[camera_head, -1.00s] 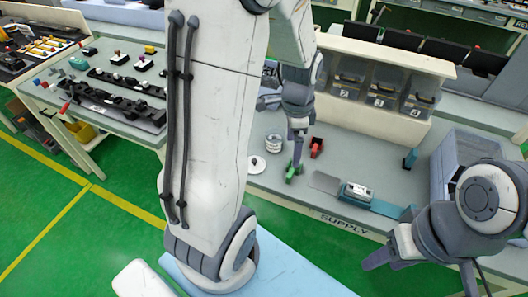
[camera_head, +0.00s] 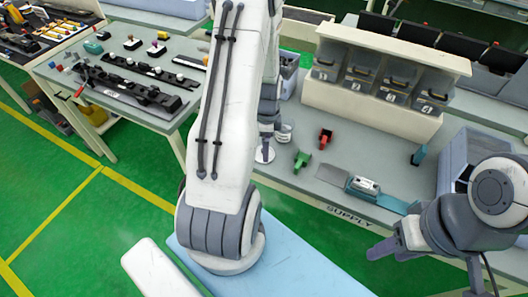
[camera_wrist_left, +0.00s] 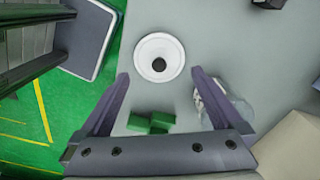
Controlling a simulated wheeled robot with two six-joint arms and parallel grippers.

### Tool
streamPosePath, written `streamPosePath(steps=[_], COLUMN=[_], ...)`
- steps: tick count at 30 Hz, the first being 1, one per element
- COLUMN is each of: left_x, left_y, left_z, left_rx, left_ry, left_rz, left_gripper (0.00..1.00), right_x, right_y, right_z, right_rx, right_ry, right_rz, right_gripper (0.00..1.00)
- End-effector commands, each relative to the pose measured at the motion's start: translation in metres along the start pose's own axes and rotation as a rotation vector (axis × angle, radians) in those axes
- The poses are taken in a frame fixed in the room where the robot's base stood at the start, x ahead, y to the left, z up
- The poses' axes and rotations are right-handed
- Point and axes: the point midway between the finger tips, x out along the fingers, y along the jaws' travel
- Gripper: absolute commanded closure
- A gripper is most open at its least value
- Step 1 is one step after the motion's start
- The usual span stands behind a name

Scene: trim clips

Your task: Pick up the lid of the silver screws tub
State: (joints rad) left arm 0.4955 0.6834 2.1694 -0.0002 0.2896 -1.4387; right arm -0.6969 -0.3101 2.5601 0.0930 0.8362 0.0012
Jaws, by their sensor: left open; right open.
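The lid, a white round disc with a dark centre knob, lies flat on the grey supply table; it shows whole in the left wrist view (camera_wrist_left: 159,57) and partly behind my left gripper in the head view (camera_head: 265,157). My left gripper (camera_wrist_left: 160,77) is open and empty, its fingertips at either side of the lid's near edge. The round, pale tub (camera_head: 285,133) stands just behind the lid, partly hidden by my left arm; in the left wrist view it is partly behind the right finger (camera_wrist_left: 236,110). My right gripper (camera_head: 425,268) is open and empty at lower right.
A green clip (camera_head: 302,159) and a red clip (camera_head: 325,138) lie right of the lid. A grey plate with a small device (camera_head: 363,186) lies nearer the SUPPLY edge. Bins (camera_head: 360,78) stand behind, a grey crate (camera_head: 468,150) at right.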

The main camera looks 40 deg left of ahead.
Motion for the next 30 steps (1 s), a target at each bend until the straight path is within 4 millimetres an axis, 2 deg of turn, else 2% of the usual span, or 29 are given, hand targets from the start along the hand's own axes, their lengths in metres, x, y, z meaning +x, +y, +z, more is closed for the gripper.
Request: streamPosePath(steps=[2,7,15,16,20,21,30], left_x=[0.009,0.027,0.03,0.03,0.03,0.03,0.029], left_y=[0.002,0.001,0.0,0.0,0.0,0.0,0.0], left_z=[-0.003,-0.002,-0.002,-0.002,-0.002,-0.002,-0.002], left_rx=[0.001,-0.001,-0.001,-0.001,-0.001,-0.001,-0.001], left_ry=[-0.001,0.0,0.0,0.0,0.0,0.0,0.0], left_rz=[0.005,0.002,-0.002,-0.002,-0.001,-0.001,-0.001], left_gripper=[0.0,0.0,0.0,0.04,0.54,0.59,0.6], right_x=[-0.008,-0.009,-0.009,-0.009,-0.009,-0.009,-0.009], right_y=[-0.001,-0.001,-0.001,-0.001,-0.001,-0.001,-0.001], right_z=[-0.001,-0.001,-0.001,-0.001,-0.001,-0.001,-0.001], right_rx=[0.0,0.001,0.001,0.001,0.001,0.001,0.001], right_ry=[0.0,0.0,0.0,0.0,0.0,0.0,0.0], right_rz=[0.0,0.0,0.0,0.0,0.0,0.0,0.0], right_gripper=[0.51,0.51,0.51,0.51,0.51,0.51,0.51])
